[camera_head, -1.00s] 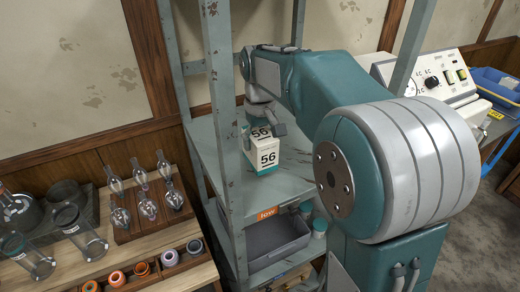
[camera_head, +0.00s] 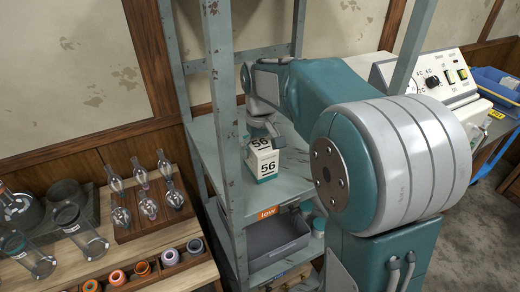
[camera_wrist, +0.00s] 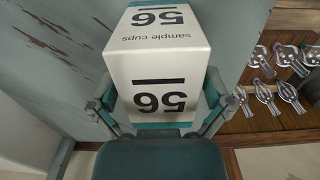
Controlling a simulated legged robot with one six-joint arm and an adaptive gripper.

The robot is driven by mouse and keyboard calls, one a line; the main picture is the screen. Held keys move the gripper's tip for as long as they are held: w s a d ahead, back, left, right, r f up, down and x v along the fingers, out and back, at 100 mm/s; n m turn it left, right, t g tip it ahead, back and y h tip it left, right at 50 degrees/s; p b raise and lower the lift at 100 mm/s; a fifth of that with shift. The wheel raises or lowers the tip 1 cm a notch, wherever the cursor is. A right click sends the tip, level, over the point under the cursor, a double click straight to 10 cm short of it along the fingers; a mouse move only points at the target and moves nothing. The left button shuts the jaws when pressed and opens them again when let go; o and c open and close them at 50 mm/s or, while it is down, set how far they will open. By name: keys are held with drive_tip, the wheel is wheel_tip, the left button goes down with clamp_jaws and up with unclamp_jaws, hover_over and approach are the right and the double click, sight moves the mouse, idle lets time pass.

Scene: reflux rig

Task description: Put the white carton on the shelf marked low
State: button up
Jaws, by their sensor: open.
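The white carton (camera_head: 262,165), marked 56 with a teal base band, stands upright on the shelf board (camera_head: 290,190) with the orange "low" label (camera_head: 268,212) on its front edge. In the wrist view the carton (camera_wrist: 158,75) lies between my fingers and reads "sample cups". My gripper (camera_head: 264,132) is just behind and above the carton in the head view. In the wrist view my gripper (camera_wrist: 160,108) is open, with one finger on either side of the carton. Whether the fingers still touch its sides cannot be told.
Shelf posts (camera_head: 225,110) rise close to the carton on the left. A grey bin (camera_head: 275,240) sits on the level below. Glassware in a wooden rack (camera_head: 145,195) stands on the left bench. A control box (camera_head: 430,75) is at right. The board is otherwise clear.

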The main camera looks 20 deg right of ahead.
wheel_tip(320, 180, up, 12)
drive_tip(key=shift+f, duration=0.1)
drive_tip(key=s+f+m+t, duration=0.1)
drive_tip(key=s+f, duration=0.3)
drive_tip(key=s, duration=0.7)
drive_tip(key=s+f+m+t, duration=0.1)
drive_tip(key=s+f+t, duration=0.3)
drive_tip(key=s, duration=0.8)
drive_tip(key=shift+f+t, duration=0.3)
drive_tip(key=shift+f, duration=0.05)
drive_tip(key=shift+s, duration=0.1)
